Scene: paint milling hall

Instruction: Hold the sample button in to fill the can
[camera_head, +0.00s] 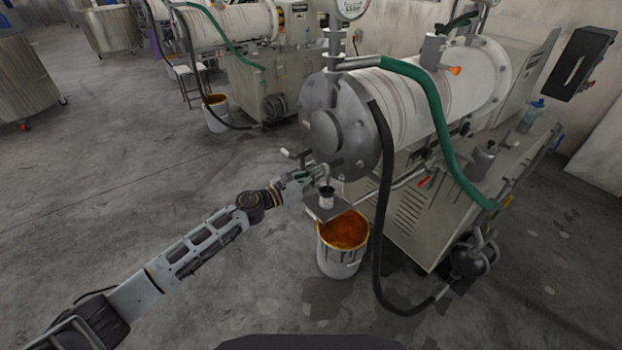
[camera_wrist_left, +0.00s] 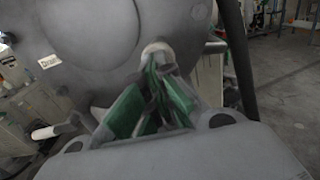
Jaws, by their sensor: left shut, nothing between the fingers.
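A small can (camera_head: 327,199), pale with a dark top, stands on a small grey shelf (camera_head: 316,211) below the front end of the mill (camera_head: 341,125). My left gripper (camera_head: 321,171) is at the lower part of the mill's round end plate, just above the can. In the left wrist view its green-padded fingers (camera_wrist_left: 157,66) are shut with nothing between them. Their tips meet at a pale round knob (camera_wrist_left: 157,49) on the end plate, possibly the sample button. I cannot tell whether it is pressed in. The can's inside is not clear. My right gripper is out of view.
A bucket of orange paint (camera_head: 343,231) stands under the shelf. A black hose (camera_head: 386,200) hangs to its right, and a green hose (camera_head: 440,130) crosses the mill. A lever (camera_wrist_left: 52,131) sticks out left of the fingers. The floor at left is open.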

